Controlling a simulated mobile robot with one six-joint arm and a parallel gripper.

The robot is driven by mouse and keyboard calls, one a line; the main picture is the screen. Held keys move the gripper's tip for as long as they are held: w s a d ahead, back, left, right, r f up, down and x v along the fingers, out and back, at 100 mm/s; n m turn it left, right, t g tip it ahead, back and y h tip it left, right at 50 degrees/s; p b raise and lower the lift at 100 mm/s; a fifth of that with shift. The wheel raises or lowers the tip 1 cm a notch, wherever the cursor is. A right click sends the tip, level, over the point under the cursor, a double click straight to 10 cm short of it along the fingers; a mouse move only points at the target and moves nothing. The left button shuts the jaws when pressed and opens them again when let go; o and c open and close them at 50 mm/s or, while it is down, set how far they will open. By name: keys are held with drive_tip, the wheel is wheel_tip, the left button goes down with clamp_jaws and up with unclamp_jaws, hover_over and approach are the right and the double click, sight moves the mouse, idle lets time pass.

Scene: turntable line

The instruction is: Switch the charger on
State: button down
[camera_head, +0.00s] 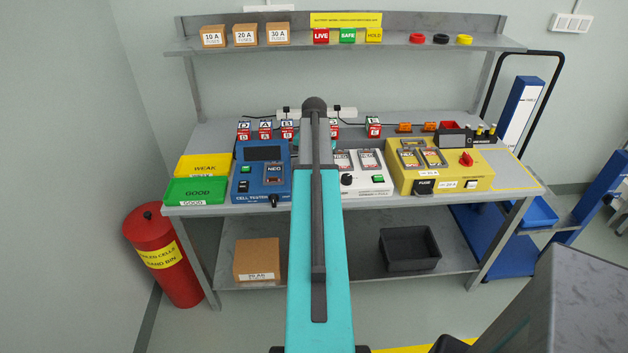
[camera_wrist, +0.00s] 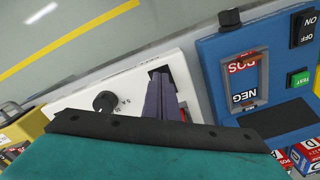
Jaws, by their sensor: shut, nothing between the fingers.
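A yellow unit (camera_head: 400,180) on the bench holds cells in bays, with a red knob (camera_head: 466,158), a dark fuse part (camera_head: 423,187) and a white switch (camera_head: 471,184). A white unit (camera_head: 359,190) to its left has a black knob (camera_head: 346,180) and a green button (camera_head: 377,179). I cannot read which unit is the charger. In the wrist view, my gripper (camera_wrist: 160,84) is shut and empty. Its fingers are over the white unit (camera_wrist: 128,78), at a dark part of its panel; contact is unclear. My arm hides the gripper in the head view.
A blue cell tester (camera_head: 262,180) stands left of the white unit; it also shows in the wrist view (camera_wrist: 210,55). Green (camera_head: 194,191) and yellow (camera_head: 204,166) trays are at the bench's left end. Labelled cells stand behind. A shelf (camera_head: 290,45) is above.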

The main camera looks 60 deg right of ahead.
wheel_tip(320, 180, up, 7)
drive_tip(key=p, duration=0.4)
idle(0.7)
drive_tip(key=shift+f, duration=0.15)
idle(0.4)
drive_tip(key=w+a+f+n, duration=0.3)
drive_tip(key=w+a+f, duration=0.15)
drive_tip(key=a, duration=0.55)
drive_tip(key=w+a+f+n, duration=0.2)
drive_tip(key=w+a+f, duration=0.3)
drive_tip(key=a, duration=0.4)
drive_tip(key=w+a+f+n, duration=0.3)
drive_tip(key=w+a, duration=0.4)
drive_tip(key=a, duration=0.3)
drive_tip(key=s+a+f+n, duration=0.1)
drive_tip(key=a+f+n, duration=0.2)
drive_tip(key=a, duration=0.7)
drive_tip(key=s+a+f+n, duration=0.1)
drive_tip(key=a+f+n, duration=0.25)
drive_tip(key=a, duration=0.65)
drive_tip(key=s+a+f+n, duration=0.1)
drive_tip(key=a+f+n, duration=0.15)
drive_tip(key=a, duration=0.75)
drive_tip(key=s+f+g+b, duration=0.5)
drive_tip(key=s+f, duration=1.9)
drive_tip(key=s, duration=0.1)
drive_tip(key=shift+s+d+f+g, duration=0.15)
drive_tip(key=shift+s+g, duration=0.15)
drive_tip(key=shift+g, duration=0.1)
